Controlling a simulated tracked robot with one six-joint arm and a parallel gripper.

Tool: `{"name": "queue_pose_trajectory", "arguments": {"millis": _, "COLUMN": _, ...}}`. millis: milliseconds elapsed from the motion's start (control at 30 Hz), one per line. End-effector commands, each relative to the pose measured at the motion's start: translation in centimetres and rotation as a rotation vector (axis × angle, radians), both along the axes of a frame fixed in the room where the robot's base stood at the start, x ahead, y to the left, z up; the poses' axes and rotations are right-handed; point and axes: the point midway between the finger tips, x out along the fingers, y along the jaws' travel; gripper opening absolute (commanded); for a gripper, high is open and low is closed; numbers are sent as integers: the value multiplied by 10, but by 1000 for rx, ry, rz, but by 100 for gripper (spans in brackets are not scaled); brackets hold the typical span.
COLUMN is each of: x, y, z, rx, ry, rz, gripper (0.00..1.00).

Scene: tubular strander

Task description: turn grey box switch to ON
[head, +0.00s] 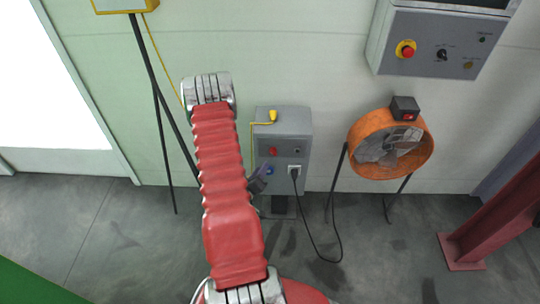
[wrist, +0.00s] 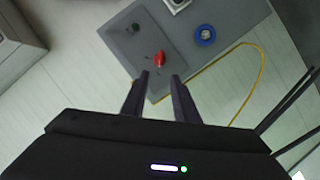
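The grey box (head: 297,124) stands against the wall right of my arm in the head view. Its front face (wrist: 118,38) fills the upper middle of the wrist view, seen tilted. The red switch (wrist: 159,58) is on that face; it also shows in the head view (head: 273,152). Its ON and OFF marks are too small to read. My gripper (wrist: 160,75) is open, with an empty gap between two dark fingers. The red switch lies just beyond the fingertips, roughly in line with the gap; contact is not visible. In the head view my gripper (head: 262,178) is partly hidden by my arm.
A blue socket (wrist: 204,35) and a plugged black cable (head: 324,255) are near the switch. A yellow cable (wrist: 258,75) runs beside the box. An orange fan (head: 391,145) stands right; a control panel (head: 430,45) hangs above it. A red steel post (head: 490,225) stands far right.

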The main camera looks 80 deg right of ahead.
Motion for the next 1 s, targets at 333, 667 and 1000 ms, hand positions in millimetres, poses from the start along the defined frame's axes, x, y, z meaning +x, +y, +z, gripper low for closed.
{"name": "queue_pose_trajectory", "arguments": {"millis": 333, "x": -4, "y": -51, "z": -15, "rx": 1, "ry": 0, "rz": -2, "gripper": 27}}
{"name": "queue_pose_trajectory", "arguments": {"millis": 667, "x": -7, "y": -98, "z": -27, "rx": -1, "ry": -1, "rz": -1, "gripper": 27}}
{"name": "queue_pose_trajectory", "arguments": {"millis": 1000, "x": -7, "y": -115, "z": -33, "rx": 2, "ry": 0, "rz": 2, "gripper": 27}}
